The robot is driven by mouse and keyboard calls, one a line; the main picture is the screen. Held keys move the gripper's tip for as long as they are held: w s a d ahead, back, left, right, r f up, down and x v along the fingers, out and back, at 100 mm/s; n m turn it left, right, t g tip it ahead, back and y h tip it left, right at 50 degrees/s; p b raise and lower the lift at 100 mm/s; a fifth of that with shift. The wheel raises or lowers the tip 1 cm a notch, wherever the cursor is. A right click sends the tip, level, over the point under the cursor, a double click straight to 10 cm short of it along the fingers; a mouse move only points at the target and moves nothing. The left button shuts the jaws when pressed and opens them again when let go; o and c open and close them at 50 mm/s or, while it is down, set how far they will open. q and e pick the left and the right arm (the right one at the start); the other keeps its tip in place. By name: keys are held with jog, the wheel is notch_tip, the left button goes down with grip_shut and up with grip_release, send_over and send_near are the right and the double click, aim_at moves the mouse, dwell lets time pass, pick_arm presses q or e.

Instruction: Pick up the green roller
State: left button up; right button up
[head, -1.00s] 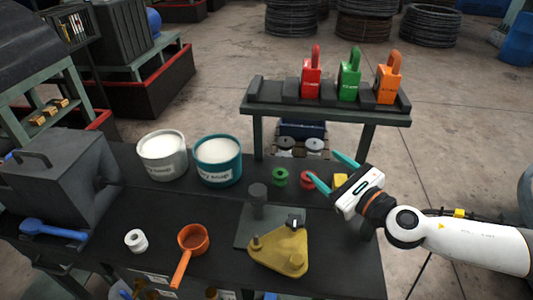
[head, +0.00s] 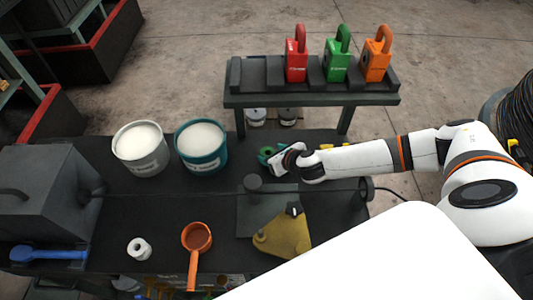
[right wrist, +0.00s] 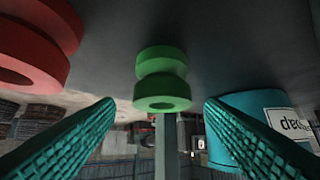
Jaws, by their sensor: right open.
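The green roller (right wrist: 162,78), a short spool with a waist, stands upright on the dark bench top, which is at the top of the right wrist picture. My right gripper (right wrist: 160,104) is open, with a teal finger on either side of the roller's line and a gap to it on both sides. The roller looks a little beyond the fingertips. In the head view my right gripper (head: 270,156) is at the roller's place and partly hides it. My left gripper is not in view.
A red roller (right wrist: 36,45) stands close beside the green one. A teal bucket (head: 202,165) and a white bucket (head: 140,165) stand to the left. A raised rack (head: 310,99) with padlock-shaped blocks is behind. A yellow plate (head: 275,240) lies in front.

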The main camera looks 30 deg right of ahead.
aim_at(266, 152)
jog(key=shift+p+x, duration=0.55)
jog(key=shift+x, duration=0.45)
jog(key=x, duration=0.2)
jog(key=shift+w+a+f, duration=0.15)
jog(key=shift+w+f, duration=0.25)
jog(key=shift+w, duration=0.05)
jog(key=c, duration=0.4)
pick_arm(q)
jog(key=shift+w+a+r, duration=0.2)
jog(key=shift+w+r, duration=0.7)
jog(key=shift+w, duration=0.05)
pick_arm(e)
jog(key=c, duration=0.7)
